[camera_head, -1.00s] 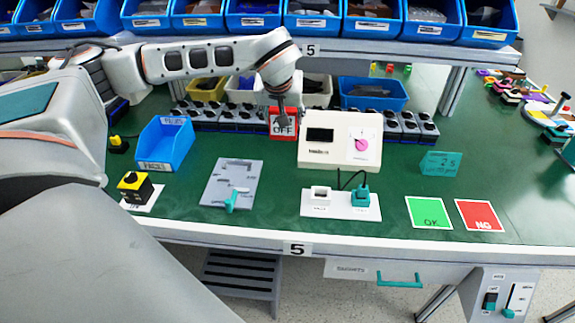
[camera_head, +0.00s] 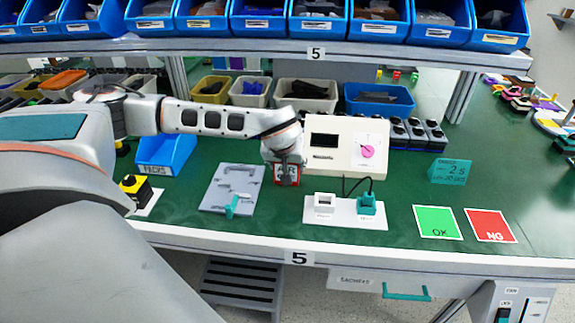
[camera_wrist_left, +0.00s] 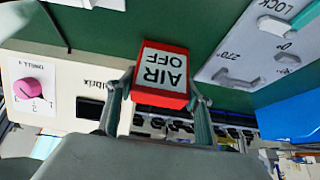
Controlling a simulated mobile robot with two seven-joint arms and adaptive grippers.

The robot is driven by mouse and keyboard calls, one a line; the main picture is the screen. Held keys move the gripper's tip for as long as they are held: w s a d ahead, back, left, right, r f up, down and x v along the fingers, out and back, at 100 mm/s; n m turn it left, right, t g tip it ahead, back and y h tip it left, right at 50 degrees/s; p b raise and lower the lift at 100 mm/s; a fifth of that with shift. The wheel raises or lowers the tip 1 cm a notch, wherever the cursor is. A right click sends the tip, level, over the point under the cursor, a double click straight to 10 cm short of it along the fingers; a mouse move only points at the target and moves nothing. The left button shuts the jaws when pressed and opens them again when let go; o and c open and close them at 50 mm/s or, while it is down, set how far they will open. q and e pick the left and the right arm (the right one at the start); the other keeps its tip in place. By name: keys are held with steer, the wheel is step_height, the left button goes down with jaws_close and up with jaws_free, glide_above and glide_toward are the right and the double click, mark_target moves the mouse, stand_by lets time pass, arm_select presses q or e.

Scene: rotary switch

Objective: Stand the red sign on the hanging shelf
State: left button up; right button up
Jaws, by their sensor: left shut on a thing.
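The red sign (camera_head: 281,175) has a white face reading AIR OFF. In the head view it is in front of the left end of the cream switch box, partly covered by my left gripper (camera_head: 288,170). In the left wrist view the sign (camera_wrist_left: 163,76) appears upside down between the two fingers of my left gripper (camera_wrist_left: 158,92), which is shut on its sides. The hanging shelf (camera_head: 250,47) runs across the top of the head view and carries a row of blue bins. My right gripper is not in view.
The cream box (camera_head: 343,160) with a pink knob stands right of the sign. A grey lock plate (camera_head: 215,190) lies to its left, and a white socket plate (camera_head: 345,212) in front. Several small bins stand under the shelf.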

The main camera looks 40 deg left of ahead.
arm_select(q)
steer(key=shift+r, duration=0.15)
steer(key=shift+f, duration=0.2)
steer(key=o, duration=1.1)
